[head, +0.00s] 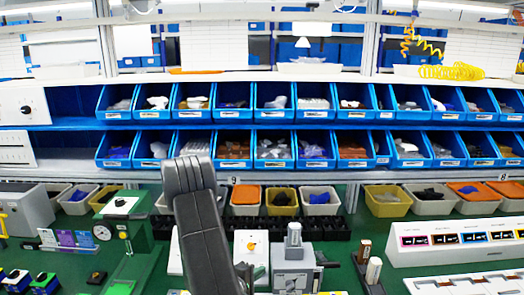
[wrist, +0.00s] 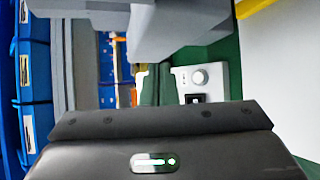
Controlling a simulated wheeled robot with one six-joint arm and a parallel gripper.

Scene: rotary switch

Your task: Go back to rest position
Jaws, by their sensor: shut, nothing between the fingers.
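My gripper (wrist: 156,72) shows in the wrist view beyond its dark body with a lit indicator. Its fingers are together and hold nothing. In the head view my dark arm (head: 202,220) rises at centre and hides part of the bench; the fingers do not show there. A white plate with an orange knob (head: 251,246) lies right of the arm.
A grey machine (head: 293,260) stands right of the arm. A green device with a dial (head: 122,232) stands left. A white button console (head: 455,240) is at right. Blue bins (head: 273,150) line the shelves behind. Small tubs (head: 282,201) line the back of the green bench.

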